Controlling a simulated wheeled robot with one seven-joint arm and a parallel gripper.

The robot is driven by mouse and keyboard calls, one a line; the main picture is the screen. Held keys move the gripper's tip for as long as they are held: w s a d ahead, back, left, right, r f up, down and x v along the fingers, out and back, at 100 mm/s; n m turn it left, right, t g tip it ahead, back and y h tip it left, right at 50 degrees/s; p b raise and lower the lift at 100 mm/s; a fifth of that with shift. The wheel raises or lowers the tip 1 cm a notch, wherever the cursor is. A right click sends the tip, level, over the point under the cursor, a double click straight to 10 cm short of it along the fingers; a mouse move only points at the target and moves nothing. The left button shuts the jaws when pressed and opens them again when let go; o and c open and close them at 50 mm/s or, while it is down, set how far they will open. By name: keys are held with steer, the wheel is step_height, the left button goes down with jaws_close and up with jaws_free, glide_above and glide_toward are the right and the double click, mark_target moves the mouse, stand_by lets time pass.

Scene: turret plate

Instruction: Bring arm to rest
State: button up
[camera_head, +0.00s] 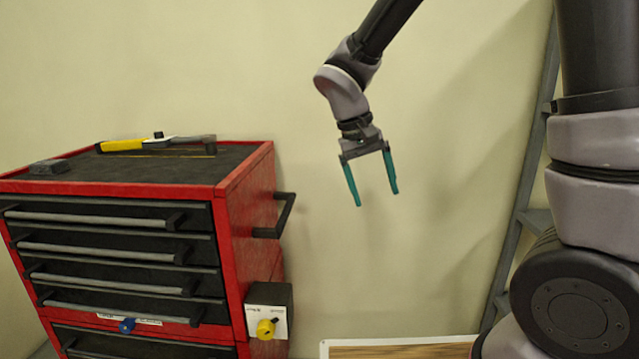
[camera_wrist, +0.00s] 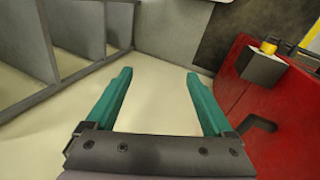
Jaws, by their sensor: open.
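My gripper (camera_head: 374,197) hangs from my arm in the upper middle of the head view, its two teal fingers pointing down. The fingers are apart with nothing between them. The gripper is in free air in front of the pale wall, to the right of the red tool cabinet (camera_head: 240,215) and touching nothing. In the wrist view the open gripper (camera_wrist: 160,85) has only pale surface between its fingers. The red cabinet (camera_wrist: 265,95) shows at the right of that view.
A yellow-and-grey tool (camera_head: 125,145) and a small dark block (camera_head: 49,167) lie on the cabinet top. A box with a yellow knob (camera_head: 266,327) and a black handle (camera_head: 280,218) stick out from its side. A grey ladder (camera_head: 522,220) leans at the right.

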steer(key=s+d+r+m+t+y, duration=0.2)
steer(key=s+d+r+y, duration=0.1)
steer(key=d+r, duration=0.5)
steer(key=shift+s+d+r+m+y, duration=0.25)
steer(key=shift+s+r+m+y, duration=0.15)
steer(key=shift+r+y, duration=0.3)
steer(key=s+d+r+t, duration=0.1)
steer(key=r, duration=0.1)
steer(key=s+d+r+m+t, duration=0.1)
steer(key=s+d+r+t, duration=0.1)
steer(key=s+d+r+m+t+y, duration=0.1)
steer(key=s+r, duration=0.1)
steer(key=shift+d+r+t, duration=0.15)
steer(key=shift+d+t, duration=0.05)
steer(key=shift+t, duration=0.1)
steer(key=shift+c, duration=0.4)
